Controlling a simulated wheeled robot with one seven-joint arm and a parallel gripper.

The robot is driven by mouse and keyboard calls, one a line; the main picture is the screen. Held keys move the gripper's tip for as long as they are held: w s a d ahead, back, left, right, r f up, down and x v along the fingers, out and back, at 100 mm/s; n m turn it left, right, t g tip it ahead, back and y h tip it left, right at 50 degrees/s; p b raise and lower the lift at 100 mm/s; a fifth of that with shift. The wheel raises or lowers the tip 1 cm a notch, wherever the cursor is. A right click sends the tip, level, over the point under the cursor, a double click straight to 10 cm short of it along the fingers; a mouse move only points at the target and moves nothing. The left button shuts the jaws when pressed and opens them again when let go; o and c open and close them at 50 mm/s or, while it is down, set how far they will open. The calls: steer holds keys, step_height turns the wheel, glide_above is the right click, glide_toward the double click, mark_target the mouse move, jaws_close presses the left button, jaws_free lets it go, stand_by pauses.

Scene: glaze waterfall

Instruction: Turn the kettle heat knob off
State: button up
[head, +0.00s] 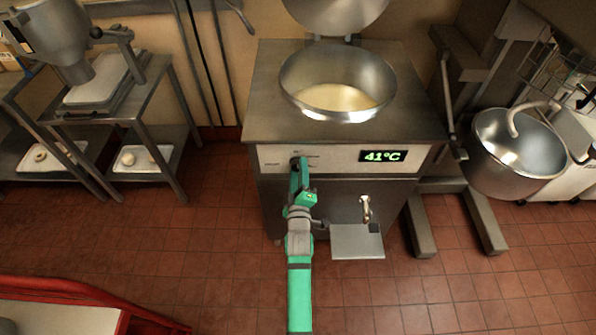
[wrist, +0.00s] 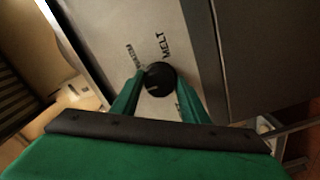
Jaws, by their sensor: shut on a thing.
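The kettle (head: 255,100) is a steel cabinet with a round open bowl on top holding pale liquid. Its front panel has a green display (head: 382,156) reading 41°C. The black round heat knob (wrist: 160,78) sits on the panel in the wrist view, with "MELT" printed beside it and other lettering partly hidden. My gripper (wrist: 158,92) has its two green fingers on either side of the knob, shut on it. In the head view my gripper (head: 299,163) reaches the left part of the panel and hides the knob. I cannot tell the pointer's exact setting.
A tap (head: 365,208) and a small steel shelf (head: 357,241) stick out of the kettle's front, right of my arm. A mixer bowl (head: 518,155) stands at the right, steel tables (head: 150,120) at the left. A red-edged cart (head: 60,285) is at the lower left. Tiled floor between is clear.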

steer(key=shift+w+r, duration=0.1)
steer(key=shift+r, duration=0.1)
steer(key=o, duration=1)
steer(key=shift+f, duration=0.1)
steer(key=s, duration=1)
steer(key=shift+s, duration=0.4)
steer(key=shift+s, duration=0.1)
